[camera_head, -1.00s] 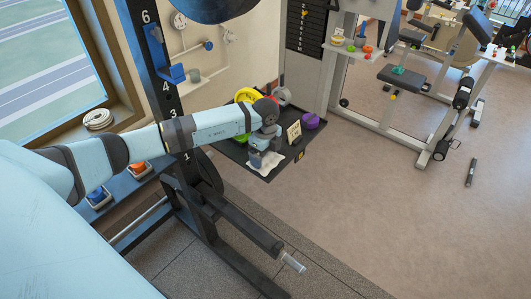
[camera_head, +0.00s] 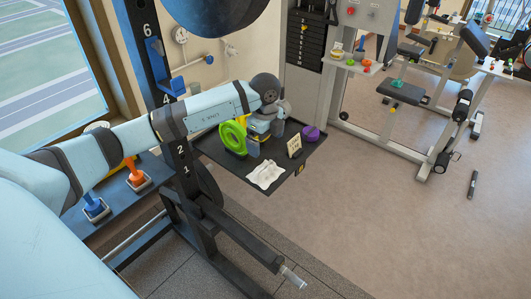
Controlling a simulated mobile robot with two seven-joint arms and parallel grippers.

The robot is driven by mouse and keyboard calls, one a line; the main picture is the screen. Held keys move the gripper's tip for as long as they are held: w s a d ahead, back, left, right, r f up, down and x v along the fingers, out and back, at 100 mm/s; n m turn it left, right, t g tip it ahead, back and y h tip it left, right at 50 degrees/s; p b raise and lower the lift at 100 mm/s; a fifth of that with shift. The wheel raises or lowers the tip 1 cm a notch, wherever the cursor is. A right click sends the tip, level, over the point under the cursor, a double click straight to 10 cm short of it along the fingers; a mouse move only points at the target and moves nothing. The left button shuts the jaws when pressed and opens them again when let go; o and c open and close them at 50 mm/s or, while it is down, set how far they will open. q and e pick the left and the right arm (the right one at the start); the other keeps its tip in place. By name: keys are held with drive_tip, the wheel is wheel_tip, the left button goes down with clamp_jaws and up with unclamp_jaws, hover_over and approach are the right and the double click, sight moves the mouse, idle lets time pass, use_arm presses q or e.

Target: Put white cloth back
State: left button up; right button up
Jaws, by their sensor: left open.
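My right gripper is not in view.
A green ring-shaped thing (camera_head: 232,138) stands close left of my left gripper. A small tan sign (camera_head: 294,147) and a purple thing (camera_head: 310,133) are on the tray's right. A dark rack upright (camera_head: 181,160) stands left of the tray.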

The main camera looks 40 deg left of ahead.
use_arm(q)
drive_tip(key=s+d+f+m+t+h, duration=0.1)
drive_tip(key=s+d+t+h, duration=0.1)
drive_tip(key=s+d+h, duration=0.5)
drive_tip(key=s+d+t+h, duration=0.1)
drive_tip(key=d+h, duration=0.4)
drive_tip(key=d, duration=0.5)
drive_tip(key=s+d+f+m+t+h, duration=0.1)
drive_tip(key=s+d+t+h, duration=0.1)
drive_tip(key=s+d+h, duration=0.5)
drive_tip(key=s+a+f+n+t+y, duration=0.3)
drive_tip(key=s+f+n+y, duration=0.3)
drive_tip(key=f+n+y, duration=0.2)
drive_tip(key=s+a+f+n+t+y, duration=0.2)
drive_tip(key=s+f+n+y, duration=0.4)
drive_tip(key=f+n, duration=0.4)
drive_tip(key=shift+a+f+t+y, duration=0.4)
drive_tip(key=shift+a+f+y, duration=0.4)
drive_tip(key=shift+f+y, duration=0.1)
drive_tip(key=shift+w, duration=0.1)
